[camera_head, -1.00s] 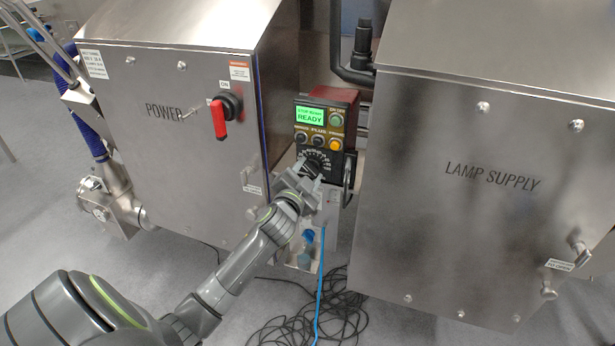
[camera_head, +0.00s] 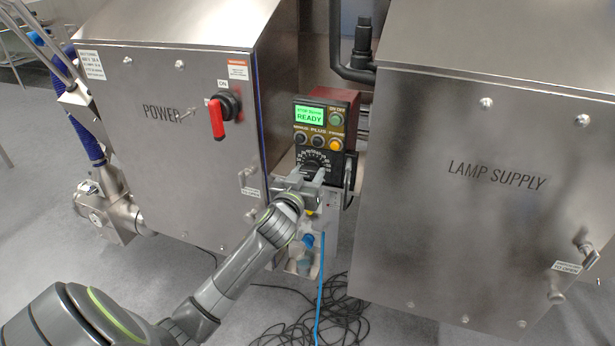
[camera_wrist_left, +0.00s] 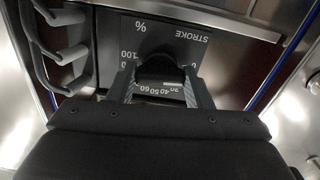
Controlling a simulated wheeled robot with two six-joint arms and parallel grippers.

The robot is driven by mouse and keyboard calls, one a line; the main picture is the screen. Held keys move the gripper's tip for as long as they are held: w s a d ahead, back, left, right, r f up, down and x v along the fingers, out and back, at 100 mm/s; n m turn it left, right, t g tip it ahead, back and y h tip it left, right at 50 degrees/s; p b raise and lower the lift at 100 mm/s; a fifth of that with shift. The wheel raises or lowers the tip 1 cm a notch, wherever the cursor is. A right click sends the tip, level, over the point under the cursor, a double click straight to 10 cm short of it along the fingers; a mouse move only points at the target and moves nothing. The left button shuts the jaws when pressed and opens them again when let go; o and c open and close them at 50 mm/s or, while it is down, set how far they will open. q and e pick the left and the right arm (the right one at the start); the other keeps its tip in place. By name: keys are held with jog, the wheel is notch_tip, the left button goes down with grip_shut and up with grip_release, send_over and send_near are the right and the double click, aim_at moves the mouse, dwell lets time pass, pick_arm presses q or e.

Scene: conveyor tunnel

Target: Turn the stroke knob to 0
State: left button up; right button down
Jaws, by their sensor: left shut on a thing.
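The control unit (camera_head: 345,165) stands between the two steel cabinets, with a green screen reading READY. The black stroke knob (camera_wrist_left: 158,68) sits on its lower dial, which shows upside down in the left wrist view, with 100 at left, 0 at right and 30 to 60 below. My left gripper (camera_head: 310,172) is at the dial in the head view. In the left wrist view, its two fingers (camera_wrist_left: 158,88) are on either side of the knob, shut on it. I cannot read the knob's pointer. My right gripper is not in view.
The POWER cabinet (camera_head: 165,150) with a red switch handle (camera_head: 217,118) stands close at left. The LAMP SUPPLY cabinet (camera_head: 470,230) stands close at right. A black handle (camera_head: 348,178) is beside the dial. Black cables (camera_head: 300,320) and a blue cord (camera_head: 321,290) lie below.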

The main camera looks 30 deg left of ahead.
pick_arm(q)
jog(key=shift+f+n, duration=0.15)
jog(key=shift+n, duration=0.35)
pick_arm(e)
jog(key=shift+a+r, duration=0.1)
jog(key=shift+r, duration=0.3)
pick_arm(q)
jog(key=o, duration=1)
jog(key=shift+s, duration=0.15)
jog(key=shift+p+v, duration=0.4)
jog(key=shift+v, duration=8.2)
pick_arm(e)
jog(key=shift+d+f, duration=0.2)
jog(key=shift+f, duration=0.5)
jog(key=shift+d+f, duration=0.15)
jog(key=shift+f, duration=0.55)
pick_arm(q)
jog(key=shift+d, duration=0.15)
